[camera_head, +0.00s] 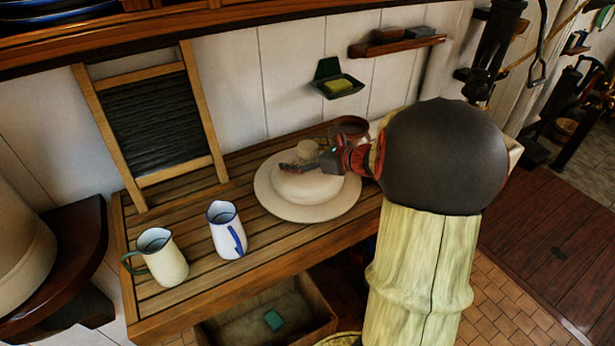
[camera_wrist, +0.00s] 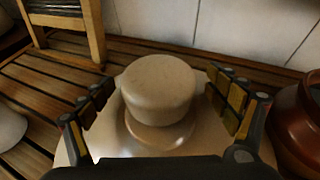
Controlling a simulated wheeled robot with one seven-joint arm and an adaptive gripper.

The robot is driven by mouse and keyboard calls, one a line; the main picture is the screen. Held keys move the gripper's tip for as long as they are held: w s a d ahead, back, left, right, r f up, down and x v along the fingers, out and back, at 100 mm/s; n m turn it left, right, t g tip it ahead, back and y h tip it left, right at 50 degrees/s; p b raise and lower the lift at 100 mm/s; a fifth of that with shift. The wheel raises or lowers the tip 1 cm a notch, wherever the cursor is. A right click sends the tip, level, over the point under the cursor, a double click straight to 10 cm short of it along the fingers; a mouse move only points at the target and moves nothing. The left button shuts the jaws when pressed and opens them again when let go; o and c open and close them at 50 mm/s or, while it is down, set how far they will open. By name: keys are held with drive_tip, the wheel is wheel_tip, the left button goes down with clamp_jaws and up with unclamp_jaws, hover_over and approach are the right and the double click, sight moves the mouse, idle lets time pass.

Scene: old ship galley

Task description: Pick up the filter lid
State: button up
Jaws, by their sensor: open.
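The filter lid (camera_head: 308,186) is a pale cream, wide round lid with a knob on top. It lies on the wooden slatted table in the head view. In the wrist view its knob (camera_wrist: 158,88) stands upright between my fingers, with the lid's body below. My gripper (camera_head: 302,165) is open at the knob, and in the wrist view the fingers (camera_wrist: 164,100) sit to either side of it with gaps.
A cream jug (camera_head: 163,258) and a white-and-blue jug (camera_head: 226,230) stand left on the table (camera_head: 185,301). A brown pot (camera_wrist: 301,125) stands close to the right of the lid. A washboard (camera_head: 154,124) leans on the wall behind. A shelf (camera_head: 397,46) is above.

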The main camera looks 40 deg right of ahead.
drive_tip(key=shift+w+a+f, duration=0.1)
drive_tip(key=shift+w+f, duration=0.05)
drive_tip(key=shift+w, duration=0.25)
drive_tip(key=shift+c, duration=0.5)
drive_tip(key=c, duration=0.8)
